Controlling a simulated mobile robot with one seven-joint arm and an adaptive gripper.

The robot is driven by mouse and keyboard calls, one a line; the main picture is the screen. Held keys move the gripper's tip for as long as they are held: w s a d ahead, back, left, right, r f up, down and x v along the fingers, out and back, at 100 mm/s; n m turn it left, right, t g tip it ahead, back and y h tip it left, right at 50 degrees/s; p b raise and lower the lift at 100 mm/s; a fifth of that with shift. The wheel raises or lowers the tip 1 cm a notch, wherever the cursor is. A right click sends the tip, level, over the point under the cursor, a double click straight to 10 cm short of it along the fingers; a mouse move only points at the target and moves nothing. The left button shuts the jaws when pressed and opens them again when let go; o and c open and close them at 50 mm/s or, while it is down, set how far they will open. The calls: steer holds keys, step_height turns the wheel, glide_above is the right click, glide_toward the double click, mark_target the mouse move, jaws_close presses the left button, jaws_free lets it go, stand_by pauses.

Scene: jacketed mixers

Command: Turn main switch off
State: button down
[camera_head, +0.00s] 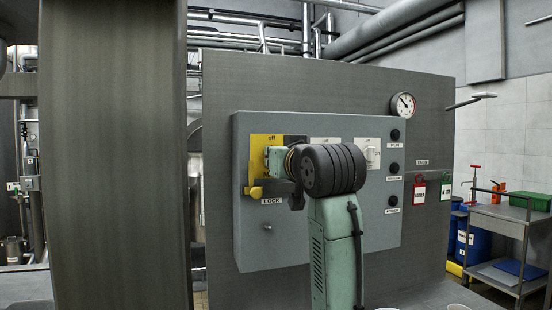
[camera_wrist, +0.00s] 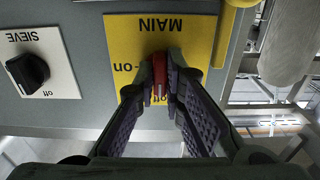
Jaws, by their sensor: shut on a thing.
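The main switch has a red handle (camera_wrist: 160,76) on a yellow plate (camera_wrist: 120,35) marked MAIN, upside down in the wrist view. My gripper (camera_wrist: 161,82) is shut on the handle, one finger on each side. The handle stands upright in that picture, with a pale mark at its lower end near the partly covered "off" label. The "on" label shows to its left. In the head view the yellow plate (camera_head: 258,142) is at the upper left of the grey control box, and my gripper (camera_head: 283,163) hides the handle.
The grey control box (camera_head: 330,245) also carries other switches and black buttons (camera_head: 394,135). A black SIEVE knob (camera_wrist: 28,70) sits beside the main plate. A yellow bar-shaped part (camera_head: 256,190) juts out by the LOCK label. A grey trolley (camera_head: 497,225) stands at the right.

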steer(key=shift+f, duration=0.1)
stand_by(0.3)
steer(key=c, duration=1.7)
jaws_free()
steer(key=v, duration=1.2)
steer(key=shift+s, duration=0.1)
